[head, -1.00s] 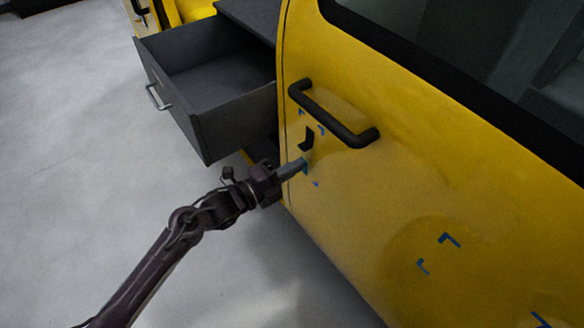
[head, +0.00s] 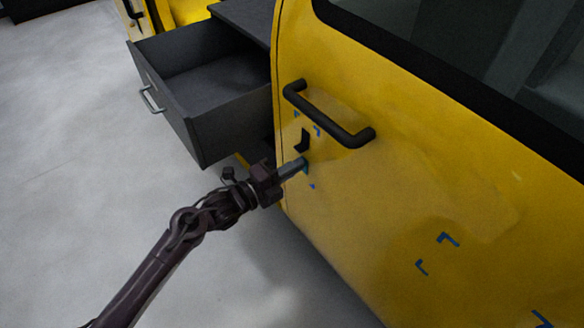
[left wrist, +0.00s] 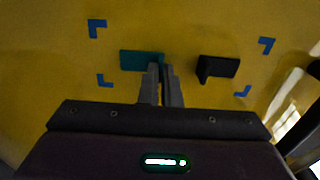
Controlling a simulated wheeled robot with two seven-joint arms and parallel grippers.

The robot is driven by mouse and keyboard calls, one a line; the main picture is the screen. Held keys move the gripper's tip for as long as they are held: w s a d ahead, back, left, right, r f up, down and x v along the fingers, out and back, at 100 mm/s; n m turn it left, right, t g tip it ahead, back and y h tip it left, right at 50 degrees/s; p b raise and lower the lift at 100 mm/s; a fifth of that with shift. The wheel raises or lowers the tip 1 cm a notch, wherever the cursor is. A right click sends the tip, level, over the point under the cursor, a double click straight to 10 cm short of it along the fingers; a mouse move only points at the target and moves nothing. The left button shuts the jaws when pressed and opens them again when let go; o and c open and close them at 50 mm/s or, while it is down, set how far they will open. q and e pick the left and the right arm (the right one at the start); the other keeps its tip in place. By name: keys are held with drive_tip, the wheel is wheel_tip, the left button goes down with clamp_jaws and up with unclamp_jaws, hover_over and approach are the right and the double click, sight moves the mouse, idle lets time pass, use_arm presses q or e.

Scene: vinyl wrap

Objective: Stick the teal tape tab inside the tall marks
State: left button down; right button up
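The teal tape tab (left wrist: 140,61) is at the tips of my left gripper (left wrist: 161,70), against the yellow door. The fingers are close together at the tab's right end; the gripped part is mostly hidden. In the head view the teal tab (head: 305,166) shows at the fingertips, just below a black tab (head: 302,141). Blue corner marks (left wrist: 97,28) outline a tall area, a long rectangle in the wrist view, around both teal and black tabs (left wrist: 217,68). I cannot tell whether the teal tab touches the door. My right gripper is out of view.
A black door handle (head: 328,115) sticks out just above the marked area. An open grey drawer (head: 205,100) stands to the left. More blue marks (head: 449,240) lie lower right on the yellow door (head: 400,190). The floor at left is clear.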

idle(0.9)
use_arm(q)
drive_tip(key=c, duration=1.6)
unclamp_jaws()
drive_tip(key=shift+d, duration=0.1)
drive_tip(key=shift+o, duration=0.2)
